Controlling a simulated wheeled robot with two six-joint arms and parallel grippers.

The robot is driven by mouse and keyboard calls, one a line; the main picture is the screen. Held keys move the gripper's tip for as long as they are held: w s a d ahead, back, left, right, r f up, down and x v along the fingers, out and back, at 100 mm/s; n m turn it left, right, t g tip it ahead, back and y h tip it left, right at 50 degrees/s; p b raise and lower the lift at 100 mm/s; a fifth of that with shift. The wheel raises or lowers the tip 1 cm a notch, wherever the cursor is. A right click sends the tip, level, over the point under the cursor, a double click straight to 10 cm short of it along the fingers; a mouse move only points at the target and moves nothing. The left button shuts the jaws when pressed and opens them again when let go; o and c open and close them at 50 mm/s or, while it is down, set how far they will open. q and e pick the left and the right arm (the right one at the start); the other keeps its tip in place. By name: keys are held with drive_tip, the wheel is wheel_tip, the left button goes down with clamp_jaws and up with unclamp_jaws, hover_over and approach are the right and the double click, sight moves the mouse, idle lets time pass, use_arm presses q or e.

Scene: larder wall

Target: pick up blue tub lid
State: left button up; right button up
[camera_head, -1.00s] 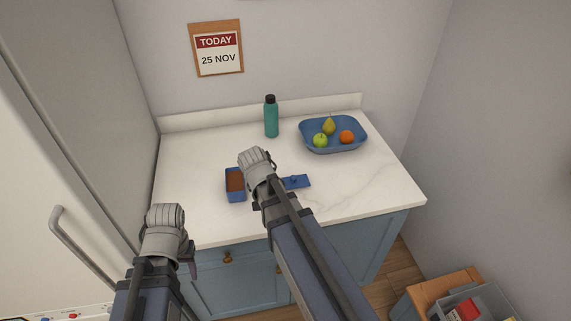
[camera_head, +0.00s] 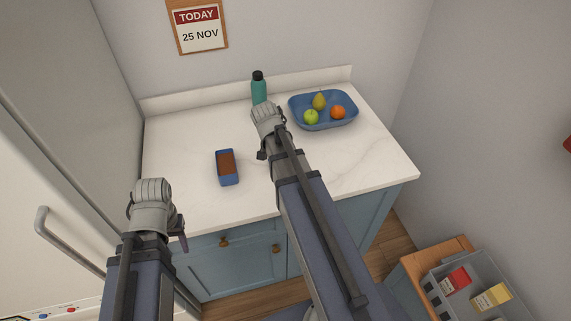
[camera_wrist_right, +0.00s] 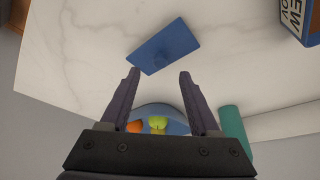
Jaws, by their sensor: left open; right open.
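The blue tub lid (camera_wrist_right: 163,46) is a flat blue rectangle lying on the white counter in the right wrist view. In the head view it is hidden behind my right arm. My right gripper (camera_wrist_right: 159,73) is open and empty, with the lid just beyond and between its fingertips, apart from them. The blue tub (camera_head: 228,168) with brown contents stands open on the counter, left of my right arm. Part of it, with lettering on its side, shows at the top right of the right wrist view (camera_wrist_right: 294,20). My left gripper (camera_head: 182,236) is open at the counter's front left, mostly hidden.
A blue tray (camera_head: 322,122) holds a green apple, a pear and an orange at the counter's back right. A green bottle (camera_head: 259,91) stands at the back. The counter's right side (camera_head: 370,160) is clear. A grey crate (camera_head: 478,276) sits at lower right.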

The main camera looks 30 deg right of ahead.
drive_tip(key=b+x, duration=0.4)
drive_tip(key=x, duration=0.1)
drive_tip(key=shift+f+b, duration=0.15)
drive_tip(key=shift+b, duration=0.2)
clamp_jaws()
idle(0.3)
